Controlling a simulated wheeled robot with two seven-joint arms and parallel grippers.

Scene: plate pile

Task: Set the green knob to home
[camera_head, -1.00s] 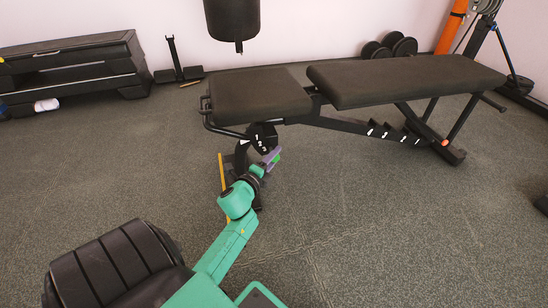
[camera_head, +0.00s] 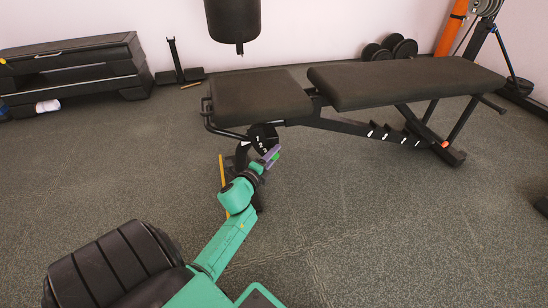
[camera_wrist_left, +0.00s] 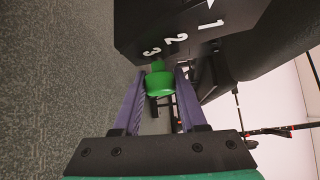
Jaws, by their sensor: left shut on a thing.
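The green knob (camera_wrist_left: 160,84) sits between the two purple fingers of my left gripper (camera_wrist_left: 161,73) in the left wrist view. The gripper is shut on it. Beyond the knob is a black plate (camera_wrist_left: 178,50) with white marks 3, 2 and 1; the knob lies close to the 3. In the head view my left gripper (camera_head: 271,155) is at the numbered black part (camera_head: 262,136) under the bench seat. The knob is too small there to tell from the green near the fingertips. My right gripper is in neither view.
The black bench (camera_head: 262,96) stands over the gripper, with its long pad (camera_head: 405,80) to the right. Stacked black steps (camera_head: 75,72) and dumbbells (camera_head: 390,47) are at the back.

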